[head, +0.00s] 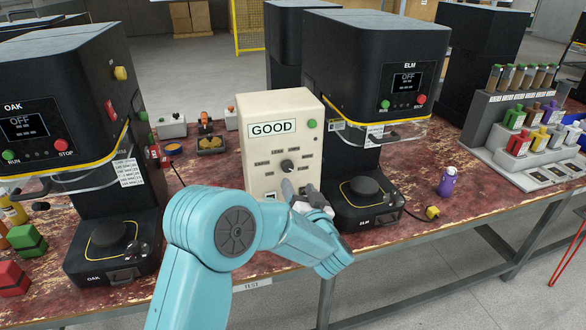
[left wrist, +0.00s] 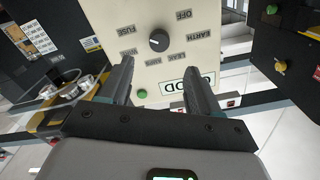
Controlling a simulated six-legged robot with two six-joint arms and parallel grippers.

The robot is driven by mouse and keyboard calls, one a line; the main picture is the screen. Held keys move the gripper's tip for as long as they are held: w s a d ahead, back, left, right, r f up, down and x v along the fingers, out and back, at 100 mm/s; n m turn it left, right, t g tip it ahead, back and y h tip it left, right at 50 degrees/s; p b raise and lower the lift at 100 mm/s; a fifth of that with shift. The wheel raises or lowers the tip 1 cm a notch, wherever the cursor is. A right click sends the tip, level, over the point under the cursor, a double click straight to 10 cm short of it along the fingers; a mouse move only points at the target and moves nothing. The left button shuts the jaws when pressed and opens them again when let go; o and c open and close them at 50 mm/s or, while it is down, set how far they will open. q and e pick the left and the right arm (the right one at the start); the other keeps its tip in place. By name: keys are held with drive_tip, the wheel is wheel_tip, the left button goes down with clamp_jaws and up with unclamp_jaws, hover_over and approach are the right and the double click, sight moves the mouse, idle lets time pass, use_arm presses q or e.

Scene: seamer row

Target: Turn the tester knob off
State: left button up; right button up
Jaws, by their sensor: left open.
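The tester (head: 257,150) is a cream box with a GOOD sign between the OAK and ELM machines. Its round dark knob (head: 288,166) sits on the front face, ringed by small labels. My left gripper (head: 298,189) is just in front of and below the knob, apart from it. In the left wrist view the face appears turned over, with the knob (left wrist: 159,40) beyond the open fingers (left wrist: 158,70) and roughly between them. Labels there include OFF, EARTH and FUSE. I cannot tell surely which label the knob marks. My right gripper is not in view.
The OAK machine (head: 60,60) stands left and the ELM machine (head: 370,60) close on the right, its base beside my gripper.

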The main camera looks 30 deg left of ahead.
sight(289, 168)
use_arm(q)
drive_tip(key=p+x, duration=0.1)
drive_tip(key=x, duration=0.8)
drive_tip(key=shift+d, duration=0.1)
drive_tip(key=c, duration=1.1)
